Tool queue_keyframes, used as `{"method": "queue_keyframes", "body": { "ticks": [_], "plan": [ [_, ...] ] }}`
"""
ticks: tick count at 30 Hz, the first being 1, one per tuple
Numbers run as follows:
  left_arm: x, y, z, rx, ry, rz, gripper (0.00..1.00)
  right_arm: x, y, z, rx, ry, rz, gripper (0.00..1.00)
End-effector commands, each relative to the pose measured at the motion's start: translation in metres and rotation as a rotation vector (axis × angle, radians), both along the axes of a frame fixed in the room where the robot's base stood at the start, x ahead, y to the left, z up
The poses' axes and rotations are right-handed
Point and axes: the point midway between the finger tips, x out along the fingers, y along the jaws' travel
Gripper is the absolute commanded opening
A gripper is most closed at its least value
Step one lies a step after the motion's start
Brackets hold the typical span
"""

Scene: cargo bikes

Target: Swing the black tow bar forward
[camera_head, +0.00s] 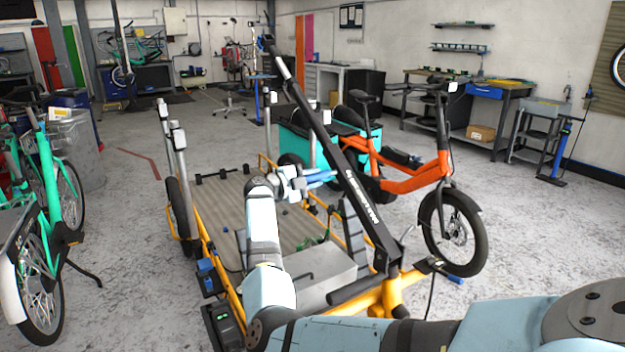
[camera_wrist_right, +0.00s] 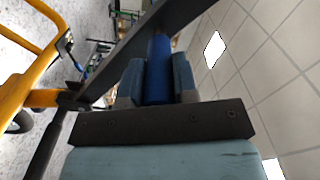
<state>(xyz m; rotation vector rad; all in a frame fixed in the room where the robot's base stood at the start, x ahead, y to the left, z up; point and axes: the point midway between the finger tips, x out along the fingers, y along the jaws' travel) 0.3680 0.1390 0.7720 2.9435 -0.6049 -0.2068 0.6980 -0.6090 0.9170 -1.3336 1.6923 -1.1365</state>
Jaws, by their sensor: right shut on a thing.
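The black tow bar (camera_head: 350,185) rises from the yellow front frame of the cargo trailer, leaning up and back to the left over the bed. A blue handle (camera_wrist_right: 158,80) meets the bar partway along it. My right gripper (camera_head: 315,178) reaches across above the bed and is shut on this handle, just left of the bar. In the right wrist view the handle sits between the two fingers of my right gripper (camera_wrist_right: 158,85), with the dark bar (camera_wrist_right: 135,48) crossing just beyond. The fingers hide part of the handle. My left gripper is not in view.
The trailer bed (camera_head: 225,215) with its yellow frame and upright posts lies below and behind my right arm. An orange cargo bike (camera_head: 400,180) stands close to the right of the bar. Green bikes (camera_head: 45,220) stand at the left. Open floor lies between.

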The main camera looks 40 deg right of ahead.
Motion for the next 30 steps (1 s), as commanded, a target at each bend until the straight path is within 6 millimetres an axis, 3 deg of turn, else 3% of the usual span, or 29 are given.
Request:
{"method": "queue_keyframes", "body": {
  "ticks": [6, 7, 10, 20, 25, 30],
  "plan": [
    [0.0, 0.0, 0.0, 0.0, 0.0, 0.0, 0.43, 0.001, 0.0, 0.002, -0.002, -0.003, 0.002, 0.0],
    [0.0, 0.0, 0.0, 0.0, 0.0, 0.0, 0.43, 0.001, 0.0, 0.001, -0.002, -0.002, 0.002, 0.32],
    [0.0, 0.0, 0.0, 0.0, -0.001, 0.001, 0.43, 0.0, 0.0, 0.001, -0.001, -0.002, 0.0, 0.53],
    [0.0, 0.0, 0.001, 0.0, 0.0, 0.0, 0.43, 0.001, 0.004, 0.0, 0.001, 0.001, 0.001, 0.53],
    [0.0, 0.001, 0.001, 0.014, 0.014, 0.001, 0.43, 0.007, 0.026, 0.001, 0.002, 0.002, 0.003, 0.53],
    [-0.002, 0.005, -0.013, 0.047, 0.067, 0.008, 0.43, 0.017, 0.065, 0.001, 0.001, 0.002, 0.005, 0.53]
  ]
}}
